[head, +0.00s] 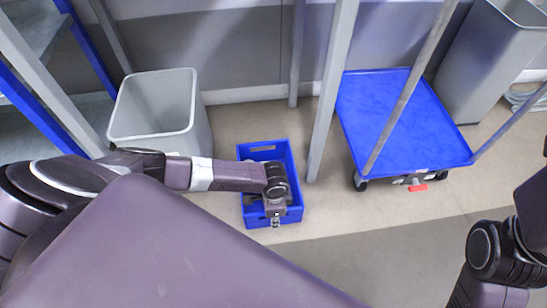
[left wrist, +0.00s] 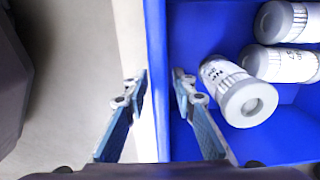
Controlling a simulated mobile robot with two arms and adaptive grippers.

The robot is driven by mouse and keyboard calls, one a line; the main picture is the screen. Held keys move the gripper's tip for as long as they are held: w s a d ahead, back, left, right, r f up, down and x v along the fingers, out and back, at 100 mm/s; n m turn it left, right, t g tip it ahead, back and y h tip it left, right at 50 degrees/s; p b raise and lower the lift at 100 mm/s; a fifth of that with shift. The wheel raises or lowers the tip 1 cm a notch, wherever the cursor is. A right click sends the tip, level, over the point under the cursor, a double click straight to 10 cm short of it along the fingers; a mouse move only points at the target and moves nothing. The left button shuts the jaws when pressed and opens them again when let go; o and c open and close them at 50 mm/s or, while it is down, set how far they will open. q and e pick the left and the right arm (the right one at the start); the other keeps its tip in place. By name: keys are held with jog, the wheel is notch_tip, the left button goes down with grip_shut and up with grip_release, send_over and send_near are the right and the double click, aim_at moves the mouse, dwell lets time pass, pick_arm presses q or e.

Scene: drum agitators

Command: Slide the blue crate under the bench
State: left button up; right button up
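The blue crate (head: 292,160) stands on the floor near the middle of the head view, with a handle slot in its far wall. My left gripper (head: 275,220) is at its near side. In the left wrist view the gripper (left wrist: 160,84) is open, one finger on each side of the crate's wall (left wrist: 155,45), with gaps showing. White ribbed cylinders (left wrist: 245,95) lie inside the crate. Grey posts (head: 335,85) rise beside and behind the crate; they may be bench legs, but no bench top is in view. My right arm shows at lower right, its gripper out of view.
A grey bin (head: 155,105) stands left of the crate. A blue platform cart (head: 390,110) on casters stands to the right, with another grey bin (head: 490,60) behind it. Bare floor lies between the bin and the crate, and behind the crate toward the wall.

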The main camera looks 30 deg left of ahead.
pick_arm(q)
notch_tip(320, 180, up, 10)
jog(key=shift+a+r, duration=0.1)
dwell(0.6)
